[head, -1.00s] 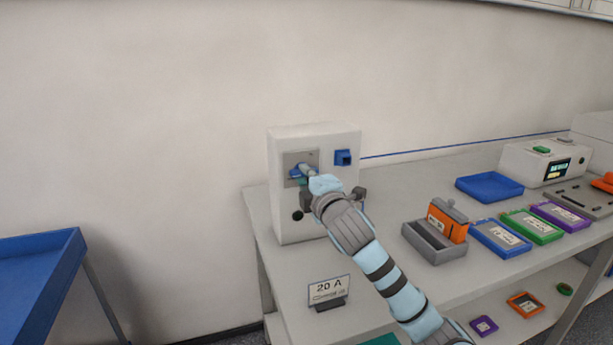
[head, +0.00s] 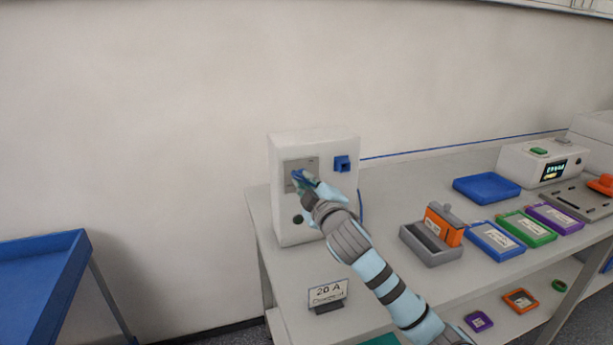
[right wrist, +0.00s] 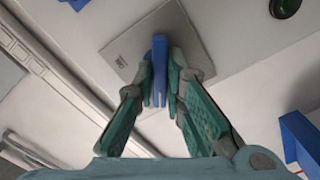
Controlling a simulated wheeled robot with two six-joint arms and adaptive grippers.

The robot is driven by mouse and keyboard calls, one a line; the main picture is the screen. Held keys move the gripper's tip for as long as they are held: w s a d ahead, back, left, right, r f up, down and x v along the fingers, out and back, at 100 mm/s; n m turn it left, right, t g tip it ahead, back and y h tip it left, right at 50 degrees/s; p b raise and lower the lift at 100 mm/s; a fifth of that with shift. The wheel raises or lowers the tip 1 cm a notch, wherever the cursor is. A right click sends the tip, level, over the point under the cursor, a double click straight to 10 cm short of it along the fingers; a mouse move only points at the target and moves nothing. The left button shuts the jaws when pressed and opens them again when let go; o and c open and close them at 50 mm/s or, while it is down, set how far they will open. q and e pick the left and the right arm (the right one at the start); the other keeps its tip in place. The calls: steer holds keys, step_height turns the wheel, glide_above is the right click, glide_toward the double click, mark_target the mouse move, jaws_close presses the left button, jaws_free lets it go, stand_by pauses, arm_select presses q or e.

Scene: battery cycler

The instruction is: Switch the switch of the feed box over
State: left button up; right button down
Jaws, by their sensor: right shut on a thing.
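The feed box (head: 340,200) is a white upright box at the left end of the table. Its front carries a square grey plate (head: 290,163) with a blue switch lever (head: 297,174). In the right wrist view the lever (right wrist: 159,50) stands out from the grey plate (right wrist: 122,48) between two green fingers. My right gripper (right wrist: 161,78) is shut on the lever; it also shows at the box front in the head view (head: 304,183). The gripper partly hides the lever and plate there. My left gripper is not in view.
A blue socket (head: 342,163) with a blue cable sits right of the plate. A dark green round part (head: 298,219) is below. A "20 A" sign (head: 327,293) stands in front. A grey holder (head: 431,246) with an orange block and several coloured cases lie to the right.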

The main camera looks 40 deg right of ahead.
steer(key=m+p, duration=0.2)
steer(key=m, duration=0.3)
steer(key=shift+m, duration=0.3)
steer(key=m, duration=0.5)
steer(key=shift+f+m+p, duration=0.1)
steer(key=shift+m+p, duration=0.2)
steer(key=shift+p, duration=0.05)
steer(key=c, duration=1.7)
jaws_free()
steer(key=shift+o, duration=0.2)
steer(key=shift+s, duration=0.15)
steer(key=v, duration=1.1)
steer(key=shift+s+a, duration=0.2)
steer(key=shift+s, duration=0.15)
